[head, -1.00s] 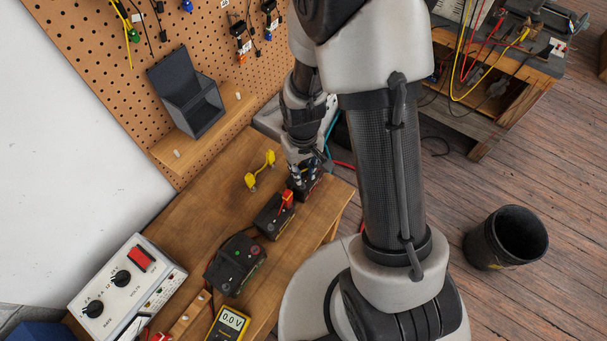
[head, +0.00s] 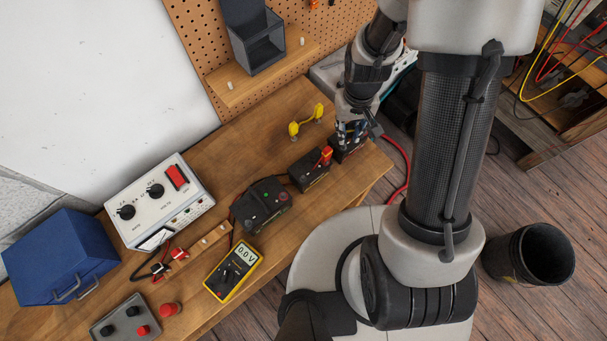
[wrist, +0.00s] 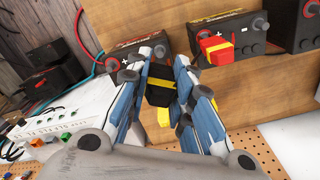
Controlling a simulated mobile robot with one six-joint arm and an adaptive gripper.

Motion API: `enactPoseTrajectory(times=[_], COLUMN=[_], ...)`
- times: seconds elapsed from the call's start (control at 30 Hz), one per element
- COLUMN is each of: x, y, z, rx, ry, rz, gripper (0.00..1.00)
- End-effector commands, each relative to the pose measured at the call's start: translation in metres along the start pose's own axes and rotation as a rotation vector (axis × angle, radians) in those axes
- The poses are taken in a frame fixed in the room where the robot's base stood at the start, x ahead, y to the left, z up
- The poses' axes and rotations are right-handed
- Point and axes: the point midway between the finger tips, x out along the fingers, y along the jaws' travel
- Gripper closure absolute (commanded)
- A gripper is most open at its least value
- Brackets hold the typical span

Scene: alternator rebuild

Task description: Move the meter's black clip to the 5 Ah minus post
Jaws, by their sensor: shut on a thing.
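My gripper (wrist: 160,88) is shut on the black clip (wrist: 160,92), which has a yellow band, in the wrist view. In the head view my gripper (head: 352,128) is at the farthest of the small black batteries (head: 345,148). That battery (wrist: 128,58) is behind the fingers in the wrist view; they hide its right end, so I cannot tell whether the clip touches a post. A red clip (wrist: 217,50) sits on the neighbouring battery (wrist: 238,35); it also shows in the head view (head: 326,156). The yellow meter (head: 233,270) reads 0.0 V. The battery ratings are not readable.
A larger dark battery (head: 262,205), a white tester (head: 160,202) and a blue box (head: 60,257) stand farther left. The pegboard and its shelf (head: 262,65) bound the back.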

Motion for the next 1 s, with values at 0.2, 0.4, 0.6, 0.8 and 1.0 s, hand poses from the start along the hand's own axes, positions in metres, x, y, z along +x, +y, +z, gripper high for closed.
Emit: enactPoseTrajectory(times=[0.2, 0.4, 0.6, 0.8, 1.0], x=[-0.036, -0.076, -0.109, -0.099, -0.099], y=[0.000, 0.000, -0.001, -0.042, -0.084], z=[-0.001, -0.001, 0.000, 0.024, 0.048], rx=[0.000, 0.000, -0.001, -0.008, -0.009], ry=[0.004, 0.003, 0.002, 0.001, 0.001], rz=[0.000, 0.000, 0.000, 0.000, 0.000], gripper=[0.90, 0.90, 0.90, 0.90, 0.90])
